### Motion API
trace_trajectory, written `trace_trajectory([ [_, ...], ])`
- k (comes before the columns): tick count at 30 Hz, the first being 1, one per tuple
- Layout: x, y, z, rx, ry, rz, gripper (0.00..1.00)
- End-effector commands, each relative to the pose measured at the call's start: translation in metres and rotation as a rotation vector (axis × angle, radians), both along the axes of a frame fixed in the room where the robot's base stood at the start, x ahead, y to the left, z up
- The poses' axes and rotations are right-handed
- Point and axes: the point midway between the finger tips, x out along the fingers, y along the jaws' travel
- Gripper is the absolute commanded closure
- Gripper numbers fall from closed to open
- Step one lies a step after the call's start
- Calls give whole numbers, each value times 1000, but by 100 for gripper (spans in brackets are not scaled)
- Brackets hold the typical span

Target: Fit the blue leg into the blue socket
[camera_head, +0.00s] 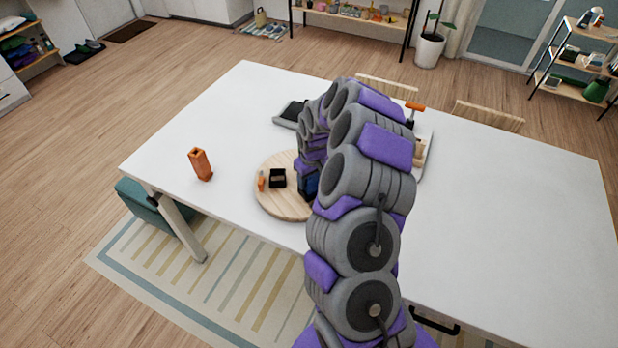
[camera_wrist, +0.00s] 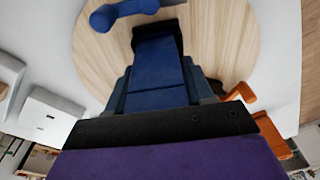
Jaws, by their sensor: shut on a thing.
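My gripper (camera_wrist: 155,100) is shut on a dark blue block-like piece, which I take as the blue leg (camera_wrist: 155,62). In the head view a dark blue piece (camera_head: 309,184) shows beside my arm, over the right part of the round wooden board (camera_head: 290,208). My arm hides the gripper there. In the wrist view a brighter blue bar with a rounded end (camera_wrist: 122,13) is just past the held piece, over the board (camera_wrist: 95,50). I cannot tell whether it belongs to the blue socket, or whether it touches the held piece.
On the board are a small black open box (camera_head: 277,178) and a small orange piece (camera_head: 262,181). A dark-topped tray (camera_head: 290,113) lies behind. The table's right side is clear.

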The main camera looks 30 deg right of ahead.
Motion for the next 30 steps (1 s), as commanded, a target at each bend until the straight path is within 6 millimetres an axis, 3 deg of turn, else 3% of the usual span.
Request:
trace_trajectory([
  [4,1,0,1,-1,-3,0,88],
  [5,1,0,1,-1,-2,0,48],
  [12,1,0,1,-1,-2,0,25],
  [23,0,0,4,-1,-2,0,23],
  [30,-3,-1,29,-2,-3,0,23],
])
